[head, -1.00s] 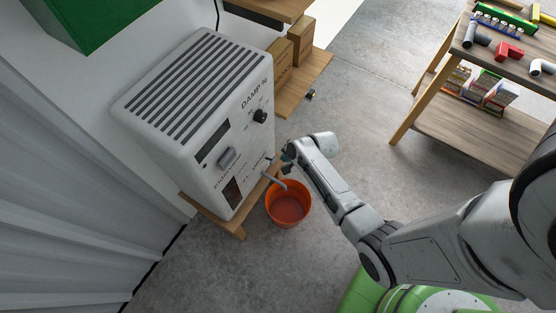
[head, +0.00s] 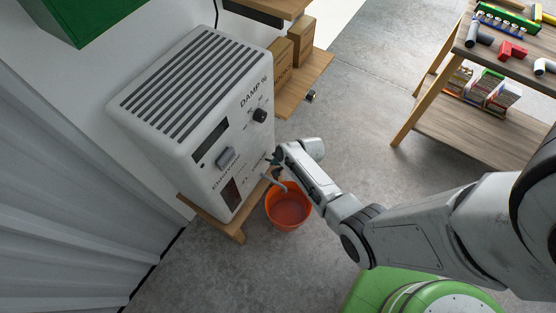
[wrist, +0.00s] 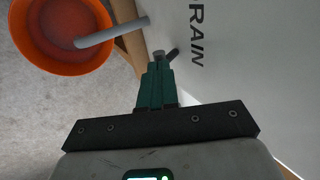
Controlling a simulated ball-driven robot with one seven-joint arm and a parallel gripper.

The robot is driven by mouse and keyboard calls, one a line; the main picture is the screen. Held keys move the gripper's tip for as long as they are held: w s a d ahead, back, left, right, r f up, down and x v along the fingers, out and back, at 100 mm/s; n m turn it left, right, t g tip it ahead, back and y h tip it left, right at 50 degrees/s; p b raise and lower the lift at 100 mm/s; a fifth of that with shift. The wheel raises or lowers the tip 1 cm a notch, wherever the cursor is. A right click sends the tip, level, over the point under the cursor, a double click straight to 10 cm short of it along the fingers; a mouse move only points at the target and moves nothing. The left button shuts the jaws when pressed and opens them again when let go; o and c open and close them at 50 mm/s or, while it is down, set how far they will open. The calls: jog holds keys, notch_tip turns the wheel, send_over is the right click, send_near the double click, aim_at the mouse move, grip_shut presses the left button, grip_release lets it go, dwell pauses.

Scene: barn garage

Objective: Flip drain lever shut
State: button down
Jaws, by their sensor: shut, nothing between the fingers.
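The drain lever (wrist: 172,54) is a small dark handle on a grey stub, low on the front of the white dehumidifier (head: 200,110), beside the lettering that reads "RAIN" in the wrist view. My gripper (wrist: 158,62) is shut and empty, its green fingertips right at the lever and stub; I cannot tell whether they touch. In the head view my gripper (head: 274,160) is mostly hidden by my wrist. A grey drain spout (wrist: 112,32) reaches out over an orange bucket (head: 289,208), which also shows in the wrist view (wrist: 22,42).
The dehumidifier stands on a low wooden stand (head: 228,231). Behind it is a wooden shelf (head: 306,84) with cardboard boxes. A wooden workbench (head: 478,126) with pipe parts stands at the right. The concrete floor between is clear.

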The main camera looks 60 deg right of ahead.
jog(key=shift+f, duration=0.1)
jog(key=shift+s+f+t+b, duration=0.1)
jog(key=shift+s+t+b, duration=0.05)
jog(key=shift+t+b, duration=0.3)
jog(key=shift+s+f+b, duration=0.15)
jog(key=shift+f+b, duration=0.05)
jog(key=shift+b, duration=0.3)
jog(key=f+t+b, duration=0.1)
jog(key=b, duration=0.2)
jog(key=f+t+b, duration=0.1)
jog(key=t+b, duration=0.1)
jog(key=b, duration=0.2)
jog(key=s+f+t+b, duration=0.1)
jog(key=t+b, duration=0.1)
jog(key=b, duration=0.1)
jog(key=shift+r, duration=0.2)
jog(key=shift+s+r+p, duration=0.1)
jog(key=shift+r+p, duration=0.5)
jog(key=shift+r, duration=0.05)
